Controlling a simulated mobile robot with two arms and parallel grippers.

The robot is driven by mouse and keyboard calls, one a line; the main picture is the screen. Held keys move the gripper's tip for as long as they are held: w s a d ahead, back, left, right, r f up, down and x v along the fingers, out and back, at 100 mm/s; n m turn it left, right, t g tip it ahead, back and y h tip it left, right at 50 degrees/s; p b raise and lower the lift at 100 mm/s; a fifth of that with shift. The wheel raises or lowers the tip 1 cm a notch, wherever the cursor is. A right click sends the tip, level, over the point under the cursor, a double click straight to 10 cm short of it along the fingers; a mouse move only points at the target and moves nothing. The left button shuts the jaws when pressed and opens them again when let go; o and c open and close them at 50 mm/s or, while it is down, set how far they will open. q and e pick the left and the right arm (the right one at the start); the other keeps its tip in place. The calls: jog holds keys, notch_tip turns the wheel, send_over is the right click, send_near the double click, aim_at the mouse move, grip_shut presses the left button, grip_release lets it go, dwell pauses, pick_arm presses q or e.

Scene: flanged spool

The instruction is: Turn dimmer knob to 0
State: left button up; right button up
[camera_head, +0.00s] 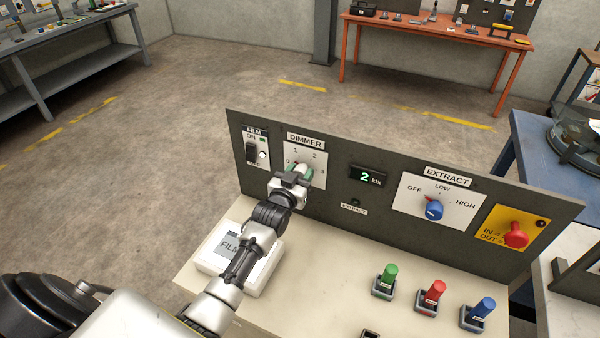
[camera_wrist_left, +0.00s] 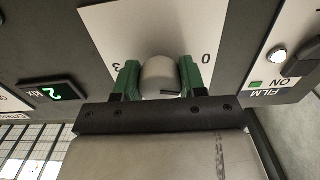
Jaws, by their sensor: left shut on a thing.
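The dimmer knob (camera_wrist_left: 159,72) is pale grey and round, on a white plate (camera_wrist_left: 218,22) marked 0 to 3. My left gripper (camera_wrist_left: 158,82) is shut on it, one green finger on each side. In the head view, the same gripper (camera_head: 299,173) hides most of the knob, under the DIMMER label (camera_head: 306,140). I cannot make out which number the knob points at. A small display (camera_head: 369,176) to its right reads 2 klx in green. My right gripper is not in view.
The FILM switch (camera_head: 252,152) is left of the dimmer. The blue EXTRACT knob (camera_head: 434,209) and a red knob (camera_head: 516,235) are to the right. Green (camera_head: 389,274), red (camera_head: 434,291) and blue (camera_head: 482,309) handles stand on the bench, with a white FILM box (camera_head: 215,258) below my arm.

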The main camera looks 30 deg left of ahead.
pick_arm(q)
jog(key=shift+n, duration=1.5)
jog(key=shift+f, duration=0.1)
jog(key=o, duration=0.9)
jog(key=shift+o, duration=0.2)
jog(key=s+b, duration=0.2)
jog(key=s, duration=0.9)
jog(key=shift+d, duration=0.35)
